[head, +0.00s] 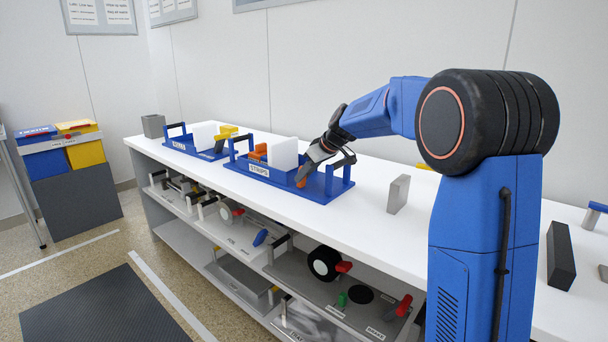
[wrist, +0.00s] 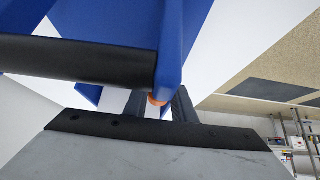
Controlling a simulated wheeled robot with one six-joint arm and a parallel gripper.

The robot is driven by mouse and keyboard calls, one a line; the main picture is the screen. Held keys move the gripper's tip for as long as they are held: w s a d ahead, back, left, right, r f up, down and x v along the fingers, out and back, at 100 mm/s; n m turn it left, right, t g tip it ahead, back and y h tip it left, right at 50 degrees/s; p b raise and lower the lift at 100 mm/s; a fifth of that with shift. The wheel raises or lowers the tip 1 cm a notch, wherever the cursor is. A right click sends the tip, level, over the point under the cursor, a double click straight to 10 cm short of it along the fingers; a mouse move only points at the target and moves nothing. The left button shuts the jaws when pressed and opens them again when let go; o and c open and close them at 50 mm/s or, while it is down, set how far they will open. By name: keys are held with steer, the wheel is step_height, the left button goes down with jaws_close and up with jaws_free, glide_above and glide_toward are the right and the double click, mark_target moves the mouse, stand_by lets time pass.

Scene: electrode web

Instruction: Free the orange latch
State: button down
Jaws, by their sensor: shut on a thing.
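A small orange piece (head: 301,183), which looks like the latch, shows at the tray's front side just under my gripper (head: 304,175). In the wrist view a bit of orange (wrist: 156,100) shows beside the dark fingers (wrist: 160,104), under a blue edge of the tray. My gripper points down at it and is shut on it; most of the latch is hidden. Another orange object (head: 258,152) sits in the tray's left part.
A second blue tray (head: 176,147) and a grey box (head: 153,126) stand to the left on the bench (head: 375,215). A grey block (head: 398,194) stands to the right. The tray's black handle (wrist: 80,60) is close to my gripper. Lower shelves hold several devices.

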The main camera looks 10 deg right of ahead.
stand_by(0.3)
steer(key=c, duration=1.5)
jaws_free()
steer(key=shift+r, duration=0.1)
steer(key=v, duration=1.7)
steer(key=shift+s+d, duration=0.1)
steer(key=shift+s, duration=0.1)
